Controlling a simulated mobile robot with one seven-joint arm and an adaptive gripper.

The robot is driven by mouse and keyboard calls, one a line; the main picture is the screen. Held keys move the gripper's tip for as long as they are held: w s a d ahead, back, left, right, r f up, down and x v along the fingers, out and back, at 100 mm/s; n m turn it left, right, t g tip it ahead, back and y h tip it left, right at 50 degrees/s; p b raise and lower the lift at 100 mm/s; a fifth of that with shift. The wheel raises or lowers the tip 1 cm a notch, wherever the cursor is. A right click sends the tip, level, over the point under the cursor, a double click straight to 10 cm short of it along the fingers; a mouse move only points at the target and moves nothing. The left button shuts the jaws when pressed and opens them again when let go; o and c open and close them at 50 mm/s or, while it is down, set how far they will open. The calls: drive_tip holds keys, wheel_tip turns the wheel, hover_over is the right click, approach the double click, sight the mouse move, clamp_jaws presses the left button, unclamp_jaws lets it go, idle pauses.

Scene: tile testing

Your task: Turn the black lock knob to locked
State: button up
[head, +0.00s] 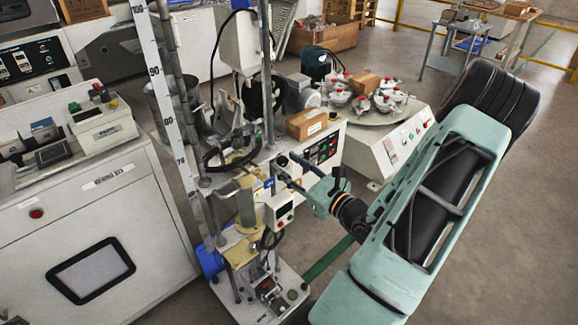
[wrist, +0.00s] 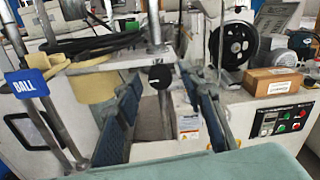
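The black lock knob (wrist: 161,77) is a small round black ball on the front of the test machine in the wrist view. It also shows in the head view (head: 282,160), near the tips of my gripper. My gripper (wrist: 160,84) is open, its two blue-padded fingers on either side of the knob, with visible gaps to both. In the head view my gripper (head: 284,167) reaches in from the right toward the machine's post. I cannot tell how deep the knob sits between the fingers. No locked or unlocked marking is readable.
A cardboard box (head: 307,124) sits on the machine top, above a panel with buttons (head: 322,148). A white control box (head: 280,211) hangs below my gripper. A blue BALL tag (wrist: 27,83) is left of my fingers. A tall scale (head: 160,85) stands left. Floor is clear at right.

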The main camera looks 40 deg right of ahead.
clamp_jaws()
drive_tip(key=shift+r+m+p, duration=0.15)
drive_tip(key=shift+m+p, duration=0.25)
drive_tip(key=shift+p, duration=0.2)
drive_tip(key=m+p, duration=0.1)
drive_tip(key=p, duration=0.2)
drive_tip(key=shift+r+m, duration=0.15)
drive_tip(key=shift+m, duration=0.25)
drive_tip(key=m+p, duration=0.4)
drive_tip(key=p, duration=0.1)
drive_tip(key=m+p, duration=0.4)
drive_tip(key=m, duration=0.1)
drive_tip(key=shift+m+p, duration=0.35)
drive_tip(key=shift+m, duration=0.05)
drive_tip(key=m+p, duration=0.1)
drive_tip(key=m, duration=0.2)
drive_tip(key=m+p, duration=0.1)
drive_tip(key=m, duration=0.1)
drive_tip(key=shift+d+f+y+p, duration=0.1)
drive_tip(key=shift+f+y+p, duration=0.2)
drive_tip(key=shift+p, duration=0.05)
